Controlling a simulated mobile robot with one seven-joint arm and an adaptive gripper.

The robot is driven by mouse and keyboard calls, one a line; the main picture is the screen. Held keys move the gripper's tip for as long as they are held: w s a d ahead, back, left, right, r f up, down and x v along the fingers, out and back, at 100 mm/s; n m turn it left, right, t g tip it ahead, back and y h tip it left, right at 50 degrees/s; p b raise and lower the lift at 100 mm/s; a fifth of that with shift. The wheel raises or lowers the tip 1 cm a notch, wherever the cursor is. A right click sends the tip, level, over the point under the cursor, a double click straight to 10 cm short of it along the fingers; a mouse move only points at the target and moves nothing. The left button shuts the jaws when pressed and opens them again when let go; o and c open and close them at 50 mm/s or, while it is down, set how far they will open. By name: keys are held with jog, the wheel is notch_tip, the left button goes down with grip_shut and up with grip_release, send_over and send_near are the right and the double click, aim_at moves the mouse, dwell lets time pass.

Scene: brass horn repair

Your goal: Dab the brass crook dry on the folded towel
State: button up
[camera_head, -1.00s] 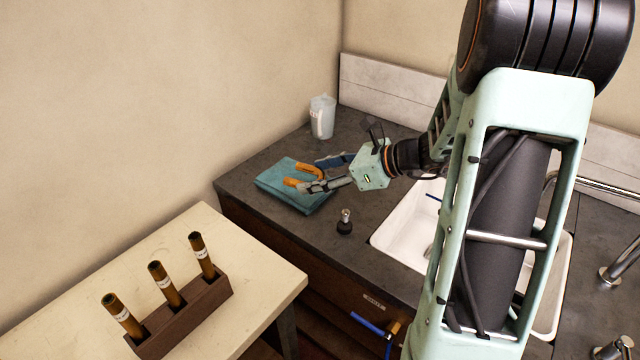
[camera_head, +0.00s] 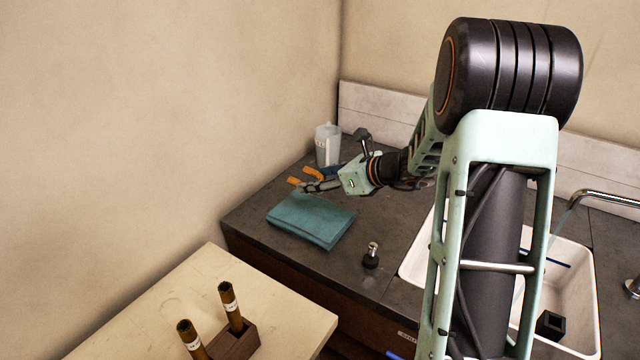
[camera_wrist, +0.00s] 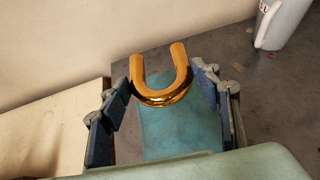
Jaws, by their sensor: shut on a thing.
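The brass crook (camera_head: 309,172) is a shiny golden U-shaped tube. My gripper (camera_head: 322,181) is shut on it, with its open ends pointing away from my wrist. In the wrist view the crook (camera_wrist: 162,97) sits between my two dark blue finger pads. The folded teal towel (camera_head: 312,219) lies flat near the counter's left edge. The crook is held above the towel's far side, apparently clear of it. The towel (camera_wrist: 175,130) also shows below the crook in the wrist view. I cannot tell whether the crook is wet.
A translucent jug (camera_head: 328,147) stands behind my gripper. A small black-based metal-topped piece (camera_head: 371,256) stands right of the towel. A white sink (camera_head: 577,290) with a faucet is at right. A pale table (camera_head: 200,290) at front left bears a wooden rack (camera_head: 236,343) with brown tubes.

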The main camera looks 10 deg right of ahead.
aim_at(318, 216)
jog(key=shift+w+f, duration=0.1)
jog(key=shift+w, duration=0.05)
jog(key=shift+f+b, duration=3.35)
jog(key=shift+f, duration=0.95)
jog(key=shift+f+b, duration=0.35)
jog(key=shift+r, duration=0.3)
jog(key=shift+f, duration=0.3)
jog(key=shift+r, duration=0.3)
jog(key=shift+f+b, duration=0.45)
jog(key=shift+f, duration=0.1)
jog(key=shift+r, duration=0.15)
